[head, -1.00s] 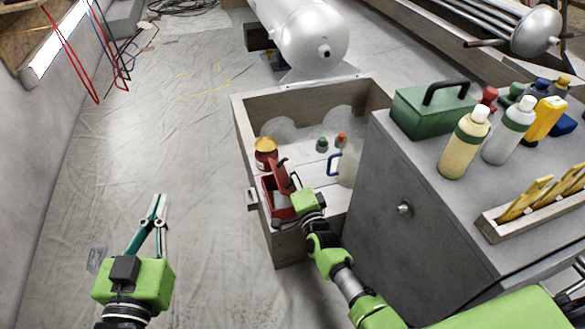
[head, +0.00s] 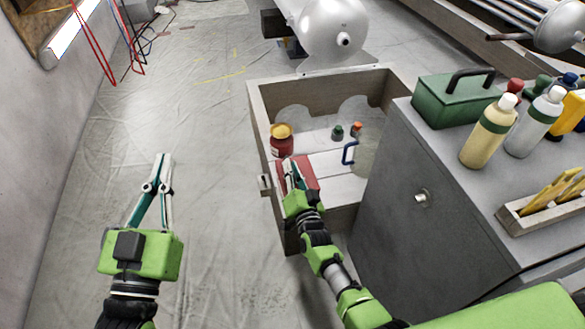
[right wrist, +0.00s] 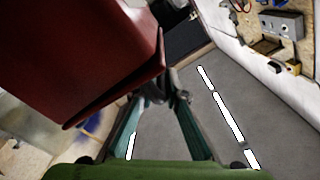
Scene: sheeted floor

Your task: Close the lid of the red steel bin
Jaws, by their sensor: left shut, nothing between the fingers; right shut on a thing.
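The red steel bin (head: 310,174) lies in an open wooden box at the centre of the head view, partly hidden by my right gripper (head: 290,167). A flat red face shows there and no dark opening is visible. I cannot tell whether the lid is fully down. In the right wrist view, a large red panel (right wrist: 80,50) fills the upper left, and my right gripper's fingertips (right wrist: 172,92) meet at its edge. The right gripper is shut on that panel, apparently the lid. My left gripper (head: 163,162) is shut and empty over the floor at left.
The wooden box (head: 262,165) also holds a red can with a yellow top (head: 282,140), small bottles and a clear jug (head: 367,158). A grey cabinet (head: 400,215) with bottles and a green toolbox (head: 455,105) stands close at right.

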